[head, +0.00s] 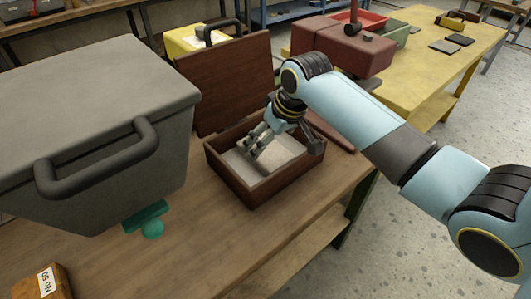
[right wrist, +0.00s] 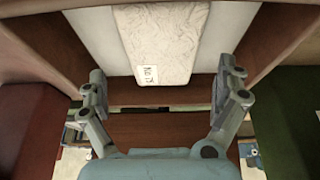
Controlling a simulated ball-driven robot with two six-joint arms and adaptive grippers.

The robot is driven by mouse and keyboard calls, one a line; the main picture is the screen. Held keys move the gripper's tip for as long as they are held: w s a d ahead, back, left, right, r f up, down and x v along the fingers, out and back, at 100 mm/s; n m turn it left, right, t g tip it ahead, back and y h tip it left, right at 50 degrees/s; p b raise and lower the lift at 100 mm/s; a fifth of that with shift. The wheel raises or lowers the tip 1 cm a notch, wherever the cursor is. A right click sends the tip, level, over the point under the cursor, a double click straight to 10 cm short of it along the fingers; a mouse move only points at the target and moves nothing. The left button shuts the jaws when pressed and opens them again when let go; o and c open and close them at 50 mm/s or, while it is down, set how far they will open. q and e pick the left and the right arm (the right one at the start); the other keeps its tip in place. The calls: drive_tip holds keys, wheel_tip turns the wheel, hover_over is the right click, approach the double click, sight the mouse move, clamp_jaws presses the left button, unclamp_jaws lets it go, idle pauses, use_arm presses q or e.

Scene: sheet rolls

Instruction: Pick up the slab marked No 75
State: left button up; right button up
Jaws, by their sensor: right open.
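The slab marked No 75 (right wrist: 160,35) is pale with fine veining and carries a small label near its end in the right wrist view. It lies inside an open dark wooden box (head: 258,193) with a light inside floor. In the head view the slab is hard to tell from that floor and partly hidden by my gripper. My right gripper (head: 258,147) reaches into or just over the box. In the right wrist view its open fingers (right wrist: 165,85) stand apart on either side of the slab's labelled end, with nothing between them. My left gripper is not in view.
The box's raised lid (head: 225,85) stands behind it. A large grey bin (head: 100,100) with a dark handle fills the left. A teal object (head: 150,222) lies below it, and a block labelled No 50 (head: 50,283) sits front left. The wooden table (head: 190,265) is clear in front.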

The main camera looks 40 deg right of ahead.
sight(267, 149)
drive_tip(key=x, duration=0.4)
drive_tip(key=shift+s+a, duration=0.15)
drive_tip(key=shift+r, duration=0.15)
drive_tip(key=c, duration=1.6)
